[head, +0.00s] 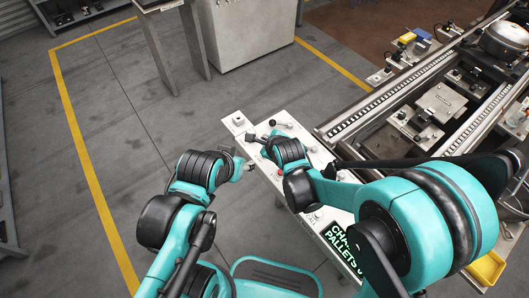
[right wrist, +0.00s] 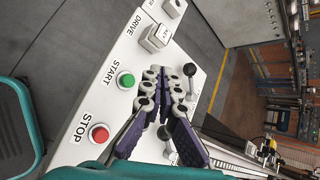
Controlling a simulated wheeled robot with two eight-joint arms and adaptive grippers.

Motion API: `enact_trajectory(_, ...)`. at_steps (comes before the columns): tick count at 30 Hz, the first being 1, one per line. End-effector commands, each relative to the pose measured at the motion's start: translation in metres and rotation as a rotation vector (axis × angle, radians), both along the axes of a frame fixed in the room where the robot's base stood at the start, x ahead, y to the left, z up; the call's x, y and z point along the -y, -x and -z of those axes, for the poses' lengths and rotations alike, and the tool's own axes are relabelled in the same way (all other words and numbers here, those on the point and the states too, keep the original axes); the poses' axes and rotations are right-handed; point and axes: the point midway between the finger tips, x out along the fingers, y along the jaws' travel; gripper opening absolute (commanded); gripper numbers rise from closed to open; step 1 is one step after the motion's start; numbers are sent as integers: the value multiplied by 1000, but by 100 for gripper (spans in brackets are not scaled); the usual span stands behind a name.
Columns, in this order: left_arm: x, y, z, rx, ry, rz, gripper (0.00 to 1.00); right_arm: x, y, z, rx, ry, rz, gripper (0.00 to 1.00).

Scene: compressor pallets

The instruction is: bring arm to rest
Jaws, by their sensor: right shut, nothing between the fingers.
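My right arm reaches in from the right in the head view, and its gripper (head: 257,138) is over the white control panel (head: 275,179). In the right wrist view this gripper (right wrist: 160,72) has its fingers together, with nothing between them, above the panel (right wrist: 103,98). My left arm comes in from the left, with its gripper (head: 242,168) beside the panel's left edge. It is too small to tell whether the left jaws are open or shut.
The panel has a green START button (right wrist: 125,79), a red STOP button (right wrist: 99,133) and black-knobbed levers (right wrist: 189,70). A conveyor (head: 385,103) with metal fixtures stands at right. A grey cabinet (head: 245,33) stands at the back. The floor at left is clear.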

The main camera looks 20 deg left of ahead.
Motion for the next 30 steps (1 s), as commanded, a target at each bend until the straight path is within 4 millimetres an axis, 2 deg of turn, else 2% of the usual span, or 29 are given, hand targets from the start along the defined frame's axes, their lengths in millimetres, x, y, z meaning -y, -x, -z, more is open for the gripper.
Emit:
enact_trajectory(9, 0, 0, 0, 0, 0, 0, 47, 1, 0, -1, 3, 4, -2, 0)
enact_trajectory(11, 0, 0, 0, 0, 0, 0, 47, 7, -1, -5, 12, 22, -14, 0)
enact_trajectory(13, 0, 0, 0, 0, 0, 0, 47, 22, -1, -14, 38, 74, -48, 0)
enact_trajectory(17, 0, 0, 0, 0, 0, 0, 47, 75, 3, -42, 120, 266, -180, 0)
enact_trajectory(20, 0, 0, 0, 0, 0, 0, 47, 126, 15, -65, 187, 462, -327, 0)
enact_trajectory(24, 0, 0, 0, 0, 0, 0, 47, 193, 43, -89, 257, 734, -553, 0)
enact_trajectory(30, 0, 0, 0, 0, 0, 0, 47, 271, 100, -103, 310, 1084, -908, 0)
